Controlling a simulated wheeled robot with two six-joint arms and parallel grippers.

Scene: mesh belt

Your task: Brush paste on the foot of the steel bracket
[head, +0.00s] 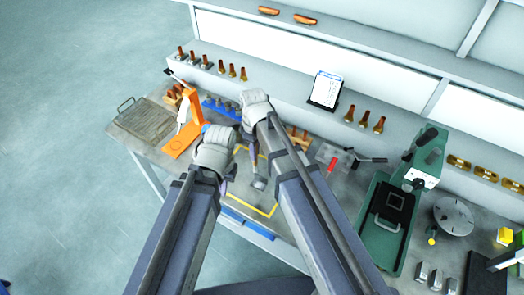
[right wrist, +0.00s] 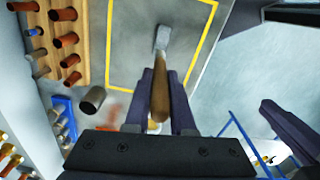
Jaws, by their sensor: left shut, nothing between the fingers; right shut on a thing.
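In the right wrist view my right gripper (right wrist: 160,76) is shut on a brown wooden handle (right wrist: 159,98), which looks like the brush's. A grey piece (right wrist: 162,38) lies in line with the handle's far end; I cannot tell whether it is the brush head or part of the bracket. In the head view a small grey metal piece (head: 259,183), possibly the steel bracket, shows inside a yellow outline, between my arms. My left gripper (head: 228,187) is to its left, mostly hidden behind its own wrist, shut and empty. Paste is not clearly visible.
The yellow outline (head: 266,213) marks a work area on the bench. An orange stand (head: 184,140), a blue rack (head: 213,108) and a wire mesh (head: 147,120) are on the left. A green machine (head: 378,240) stands right. A grey cylinder (right wrist: 92,100) is beside the right gripper's view of the outline.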

